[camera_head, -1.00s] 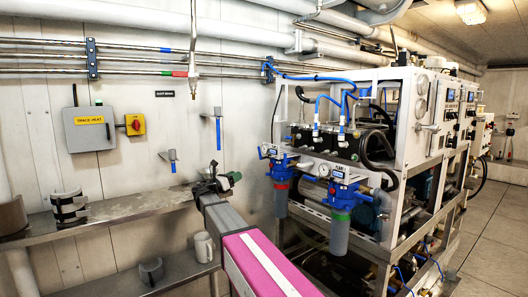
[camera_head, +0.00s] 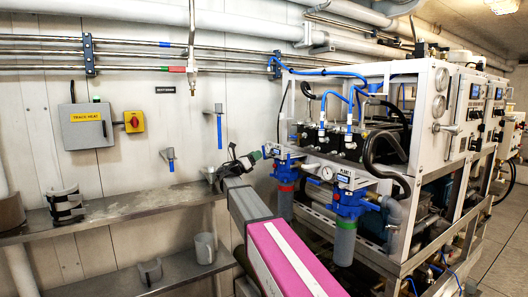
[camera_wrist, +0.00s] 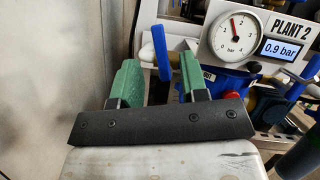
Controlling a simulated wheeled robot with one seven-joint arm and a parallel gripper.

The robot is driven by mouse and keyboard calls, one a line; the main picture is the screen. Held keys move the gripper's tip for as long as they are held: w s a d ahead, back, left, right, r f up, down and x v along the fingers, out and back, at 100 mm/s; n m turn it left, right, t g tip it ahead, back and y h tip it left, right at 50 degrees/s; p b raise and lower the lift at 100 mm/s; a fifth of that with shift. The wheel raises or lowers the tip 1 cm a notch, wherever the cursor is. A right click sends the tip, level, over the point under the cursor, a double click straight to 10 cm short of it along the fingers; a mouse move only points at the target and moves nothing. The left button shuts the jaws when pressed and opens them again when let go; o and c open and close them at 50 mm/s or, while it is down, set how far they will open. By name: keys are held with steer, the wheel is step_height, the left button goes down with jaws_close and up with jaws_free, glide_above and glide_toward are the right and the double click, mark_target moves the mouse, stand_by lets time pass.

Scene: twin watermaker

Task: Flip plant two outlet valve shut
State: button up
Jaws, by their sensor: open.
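A blue lever handle (camera_wrist: 161,52) stands upright in the wrist view, left of the PLANT 2 sign (camera_wrist: 290,27). My gripper (camera_wrist: 155,80) is open, with its green fingers on either side of this lever. The lever's tip reaches above the fingers; its lower end is hidden, and I cannot tell whether a finger touches it. In the head view, my gripper (camera_head: 254,157) is at the left end of the panel above the red-ringed blue filter housing (camera_head: 285,180). The valve body is not clear there.
A pressure gauge (camera_wrist: 235,38) and a 0.9 bar display (camera_wrist: 280,50) sit right of the lever. The PLANT 1 filter housing (camera_head: 345,235) hangs farther right. A grey mug (camera_head: 205,248) stands on the lower left shelf. Blue-handled wall valves (camera_head: 219,128) are behind.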

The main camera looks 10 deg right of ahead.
mark_target(263, 150)
steer(key=shift+x, duration=2.8)
jaws_close()
